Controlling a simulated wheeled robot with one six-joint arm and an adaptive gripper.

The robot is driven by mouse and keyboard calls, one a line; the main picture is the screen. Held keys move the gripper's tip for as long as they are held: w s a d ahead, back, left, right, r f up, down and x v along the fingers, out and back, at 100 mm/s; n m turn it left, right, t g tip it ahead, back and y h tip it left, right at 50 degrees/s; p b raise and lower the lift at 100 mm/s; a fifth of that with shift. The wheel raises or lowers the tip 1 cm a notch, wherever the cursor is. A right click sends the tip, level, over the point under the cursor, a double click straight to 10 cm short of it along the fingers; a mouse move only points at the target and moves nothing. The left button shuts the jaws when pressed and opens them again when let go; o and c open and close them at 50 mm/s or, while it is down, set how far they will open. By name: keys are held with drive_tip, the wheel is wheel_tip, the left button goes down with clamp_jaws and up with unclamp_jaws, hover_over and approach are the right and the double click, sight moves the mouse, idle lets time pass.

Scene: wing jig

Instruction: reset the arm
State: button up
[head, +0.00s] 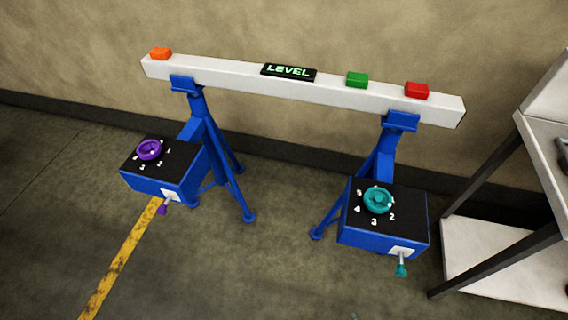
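My arm and gripper do not show in the head view. The wing jig's long white beam (225,79) rests across two blue stands (215,145). A black display (288,72) on the beam reads LEVEL in green. An orange block (160,53), a green block (357,79) and a red block (416,90) sit on top of the beam. The left control box (160,184) has a purple knob (149,149) and a purple-tipped lever. The right control box (370,238) has a teal knob (378,200) and a teal-tipped lever (402,270).
A shelf unit with white shelves (500,262) and dark legs stands at the right edge. A dark item lies partly in view on its upper shelf. A worn yellow line (119,262) runs along the floor at left. The floor between the control boxes is clear. A wall stands behind the jig.

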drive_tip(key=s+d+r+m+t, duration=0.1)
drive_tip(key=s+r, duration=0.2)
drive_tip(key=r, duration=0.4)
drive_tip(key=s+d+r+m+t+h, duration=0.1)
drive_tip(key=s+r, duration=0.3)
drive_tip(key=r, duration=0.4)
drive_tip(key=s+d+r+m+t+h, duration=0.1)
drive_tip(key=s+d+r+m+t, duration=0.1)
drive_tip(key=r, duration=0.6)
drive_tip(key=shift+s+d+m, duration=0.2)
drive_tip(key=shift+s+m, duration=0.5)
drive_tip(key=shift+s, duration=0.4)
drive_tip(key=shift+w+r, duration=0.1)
